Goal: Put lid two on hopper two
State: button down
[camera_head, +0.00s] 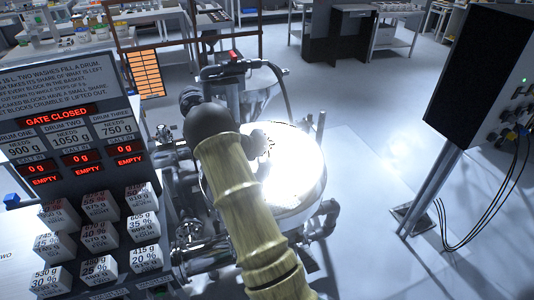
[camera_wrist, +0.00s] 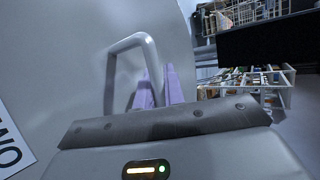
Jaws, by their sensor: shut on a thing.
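In the wrist view, my gripper (camera_wrist: 159,92) has its purple fingers shut on the grey loop handle (camera_wrist: 132,42) of a broad, smooth grey surface (camera_wrist: 60,65), apparently lid two. In the head view, a round steel hopper (camera_head: 307,208) stands just right of my arm. Its top is washed out by glare, so I cannot tell whether the held lid touches it. My arm hides its left side, and the gripper is not clearly visible there.
A panel (camera_head: 62,85) reading "GATE CLOSED" stands at left, with several labelled white blocks (camera_head: 101,206) below it. Pipes and fittings surround the hopper. A black cabinet (camera_head: 478,72) on posts stands at right. The floor between is clear.

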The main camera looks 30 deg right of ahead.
aim_at(266, 161)
jog(key=shift+w+a+r, duration=0.1)
jog(key=shift+w+a, duration=0.05)
jog(key=shift+a, duration=0.05)
notch_tip(266, 161, down, 5)
jog(key=b, duration=0.5)
jog(key=shift+r, duration=0.1)
jog(key=shift+f+b, duration=0.6)
jog(key=shift+b, duration=0.05)
jog(key=shift+f+b, duration=0.45)
jog(key=shift+b, duration=0.05)
jog(key=shift+d, duration=0.1)
jog(key=shift+f, duration=0.5)
